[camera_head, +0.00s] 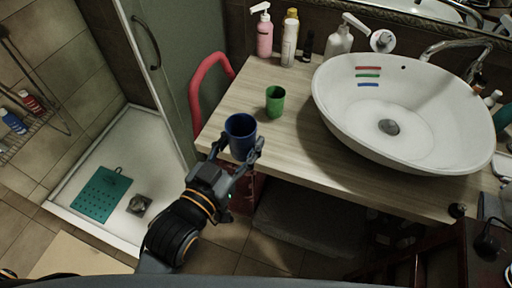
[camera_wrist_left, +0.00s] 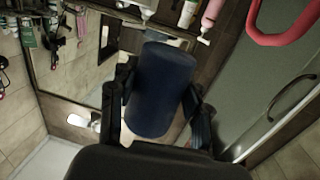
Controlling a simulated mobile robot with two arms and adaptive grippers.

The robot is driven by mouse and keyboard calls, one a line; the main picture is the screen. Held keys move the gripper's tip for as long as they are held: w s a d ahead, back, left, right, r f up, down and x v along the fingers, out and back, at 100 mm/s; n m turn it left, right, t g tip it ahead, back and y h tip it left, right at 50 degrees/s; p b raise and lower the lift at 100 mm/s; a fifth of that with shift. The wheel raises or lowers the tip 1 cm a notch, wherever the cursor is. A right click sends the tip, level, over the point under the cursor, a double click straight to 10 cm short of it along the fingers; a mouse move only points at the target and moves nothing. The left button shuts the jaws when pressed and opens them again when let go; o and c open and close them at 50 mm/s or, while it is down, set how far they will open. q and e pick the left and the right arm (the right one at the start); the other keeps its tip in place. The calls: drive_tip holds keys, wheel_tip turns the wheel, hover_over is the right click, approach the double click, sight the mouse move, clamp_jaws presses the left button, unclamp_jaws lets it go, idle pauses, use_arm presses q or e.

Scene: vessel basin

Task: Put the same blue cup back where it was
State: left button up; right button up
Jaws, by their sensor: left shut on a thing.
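The blue cup (camera_head: 241,137) is upright at the front left edge of the wooden counter in the head view. My left gripper (camera_head: 236,150) has its fingers on both sides of the cup and is shut on it. In the left wrist view the cup (camera_wrist_left: 161,90) fills the space between the two fingers of the gripper (camera_wrist_left: 158,112). I cannot tell whether the cup's base touches the counter. My right gripper is not in view.
A green cup (camera_head: 275,101) stands on the counter (camera_head: 296,133) just behind and right of the blue cup. A white basin (camera_head: 345,115) with red, green and blue stripes takes the right side. Bottles, including a pink one (camera_head: 264,37), line the back. A red rail (camera_head: 196,92) curves at the left.

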use_arm(q)
drive_tip(key=d+f+m+g+h, duration=0.2)
drive_tip(key=d+f+h, duration=0.1)
drive_tip(key=d, duration=0.2)
drive_tip(key=w+f, duration=0.3)
drive_tip(key=w, duration=0.1)
drive_tip(key=w+f, duration=0.2)
drive_tip(key=w, duration=0.2)
drive_tip(key=w+f, duration=0.3)
drive_tip(key=w, duration=0.2)
drive_tip(key=shift+a+f, duration=0.25)
drive_tip(key=shift+f, duration=0.1)
wheel_tip(320, 180, down, 3)
drive_tip(key=shift+f, duration=0.2)
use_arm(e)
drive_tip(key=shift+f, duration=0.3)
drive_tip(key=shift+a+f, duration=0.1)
use_arm(q)
drive_tip(key=shift+f, duration=0.2)
drive_tip(key=o, duration=1.2)
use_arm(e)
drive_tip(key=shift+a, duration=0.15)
